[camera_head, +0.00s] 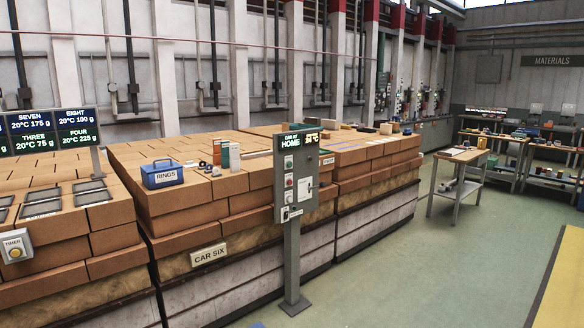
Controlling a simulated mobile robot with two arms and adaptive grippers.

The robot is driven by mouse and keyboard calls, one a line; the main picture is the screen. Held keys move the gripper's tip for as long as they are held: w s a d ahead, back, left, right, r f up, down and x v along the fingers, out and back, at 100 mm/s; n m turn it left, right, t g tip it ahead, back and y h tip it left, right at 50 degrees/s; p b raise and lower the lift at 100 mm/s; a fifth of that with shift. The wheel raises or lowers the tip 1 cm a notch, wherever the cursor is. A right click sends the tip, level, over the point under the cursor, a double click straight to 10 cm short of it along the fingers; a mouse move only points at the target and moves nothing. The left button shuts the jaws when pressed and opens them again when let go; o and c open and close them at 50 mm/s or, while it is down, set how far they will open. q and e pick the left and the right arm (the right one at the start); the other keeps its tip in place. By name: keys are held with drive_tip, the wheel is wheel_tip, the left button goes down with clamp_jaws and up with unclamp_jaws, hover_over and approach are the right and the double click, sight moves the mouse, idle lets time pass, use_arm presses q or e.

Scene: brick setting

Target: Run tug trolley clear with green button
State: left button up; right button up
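A grey control panel on a post (296,185) stands in front of the brick stack, right of the picture's middle. Its small display reads "CAR AT HOME" with a temperature. Small round buttons sit in a column on the panel's left half; their colours are hard to tell at this size, so I cannot single out the green one with certainty. The brick-laden car (190,262) behind the post carries a "CAR SIX" label. Its wheels are not visible, and I cannot tell which part is the tug trolley. Neither gripper is in view.
A blue box labelled "RINGS" (162,174) and small items lie on the bricks. A yellow timer button (15,252) is at the left. A work table (460,160) and shelves stand at the right. Green floor (430,270) right of the post is clear.

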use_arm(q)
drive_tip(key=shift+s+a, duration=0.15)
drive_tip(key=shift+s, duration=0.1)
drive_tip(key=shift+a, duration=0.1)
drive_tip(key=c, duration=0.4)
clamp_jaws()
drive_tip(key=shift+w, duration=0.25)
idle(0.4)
